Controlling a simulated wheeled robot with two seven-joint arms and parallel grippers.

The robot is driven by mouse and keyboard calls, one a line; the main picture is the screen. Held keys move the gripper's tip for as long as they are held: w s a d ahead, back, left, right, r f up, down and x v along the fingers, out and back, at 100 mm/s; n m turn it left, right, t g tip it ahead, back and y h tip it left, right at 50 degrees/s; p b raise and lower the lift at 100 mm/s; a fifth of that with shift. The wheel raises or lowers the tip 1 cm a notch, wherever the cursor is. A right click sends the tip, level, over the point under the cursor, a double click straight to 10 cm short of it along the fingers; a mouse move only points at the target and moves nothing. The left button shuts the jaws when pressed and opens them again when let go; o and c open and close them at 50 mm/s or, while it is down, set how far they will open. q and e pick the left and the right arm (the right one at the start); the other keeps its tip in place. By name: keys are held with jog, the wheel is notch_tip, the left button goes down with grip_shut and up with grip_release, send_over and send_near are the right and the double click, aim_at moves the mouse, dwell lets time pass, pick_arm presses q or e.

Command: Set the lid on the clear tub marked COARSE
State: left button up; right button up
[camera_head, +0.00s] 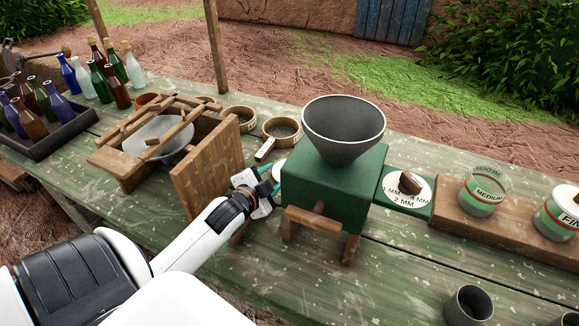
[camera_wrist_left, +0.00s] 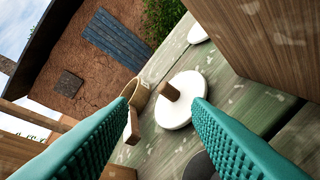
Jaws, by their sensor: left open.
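A white round lid with a brown wooden knob (camera_wrist_left: 172,100) lies on the table in the left wrist view, between and beyond my fingers. In the head view a sliver of white (camera_head: 279,169), probably this lid, shows beside the green grinder, partly hidden by my gripper. My left gripper (camera_head: 270,179) is open and empty just left of the grinder; its teal fingers (camera_wrist_left: 164,103) frame the lid without visible contact. Clear tubs marked MEDIUM (camera_head: 485,193) and FINE (camera_head: 560,213) show at the right. I see no tub marked COARSE. My right gripper is out of view.
The green grinder (camera_head: 330,190) with its grey hopper (camera_head: 343,128) stands right of my gripper. A wooden frame with upright boards (camera_head: 207,170) stands close on the left. Round sieves (camera_head: 282,130) lie behind. A grey cup (camera_head: 468,307) stands front right.

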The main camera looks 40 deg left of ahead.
pick_arm(q)
jog(key=n, duration=0.6)
jog(key=shift+s+d+f+p, duration=0.1)
jog(key=shift+d+f+p, duration=0.15)
jog(key=shift+d+p, duration=0.1)
jog(key=n, duration=0.4)
jog(key=shift+d+f+y, duration=0.25)
jog(key=shift+f+y, duration=0.1)
jog(key=shift+y, duration=0.05)
jog(key=shift+n, duration=0.3)
jog(key=x, duration=0.6)
jog(key=shift+w+a+f+p, duration=0.1)
jog(key=shift+w+f+p, duration=0.05)
jog(key=shift+w+p, duration=0.2)
jog(key=shift+a+x, duration=0.2)
jog(key=shift+x, duration=2.45)
jog(key=shift+s, duration=0.15)
grip_shut()
